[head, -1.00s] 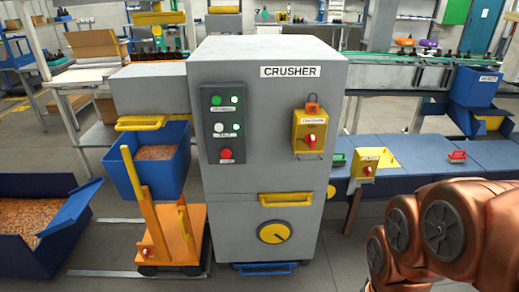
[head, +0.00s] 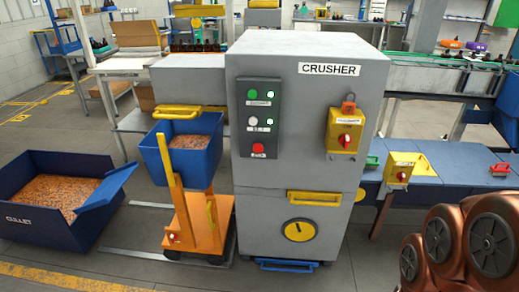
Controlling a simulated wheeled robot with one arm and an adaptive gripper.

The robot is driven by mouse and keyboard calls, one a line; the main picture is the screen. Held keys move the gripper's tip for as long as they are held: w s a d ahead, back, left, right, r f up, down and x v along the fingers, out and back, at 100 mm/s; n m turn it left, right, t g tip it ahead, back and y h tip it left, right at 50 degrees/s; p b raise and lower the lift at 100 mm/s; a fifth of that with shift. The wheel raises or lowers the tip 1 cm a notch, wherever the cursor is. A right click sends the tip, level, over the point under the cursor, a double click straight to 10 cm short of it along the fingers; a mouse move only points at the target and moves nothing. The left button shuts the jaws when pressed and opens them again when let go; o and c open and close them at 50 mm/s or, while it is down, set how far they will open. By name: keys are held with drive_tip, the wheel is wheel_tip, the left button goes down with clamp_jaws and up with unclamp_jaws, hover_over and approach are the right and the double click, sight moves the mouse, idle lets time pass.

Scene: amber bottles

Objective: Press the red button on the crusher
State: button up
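The crusher (head: 275,185) is a tall grey cabinet with a white "CRUSHER" label, standing in the middle of the head view. Nothing covers the red button. A yellow box with a red rotary switch (head: 345,141) is on the front right of the crusher. My copper-coloured arm shows at the lower right, apart from the crusher. My gripper is not in view.
An orange cart (head: 196,222) with a blue bin (head: 207,158) stands at the crusher's left. A blue cullet container (head: 40,222) is on the floor further left. A blue bench (head: 425,178) with a conveyor behind it runs to the right. Floor in front is clear.

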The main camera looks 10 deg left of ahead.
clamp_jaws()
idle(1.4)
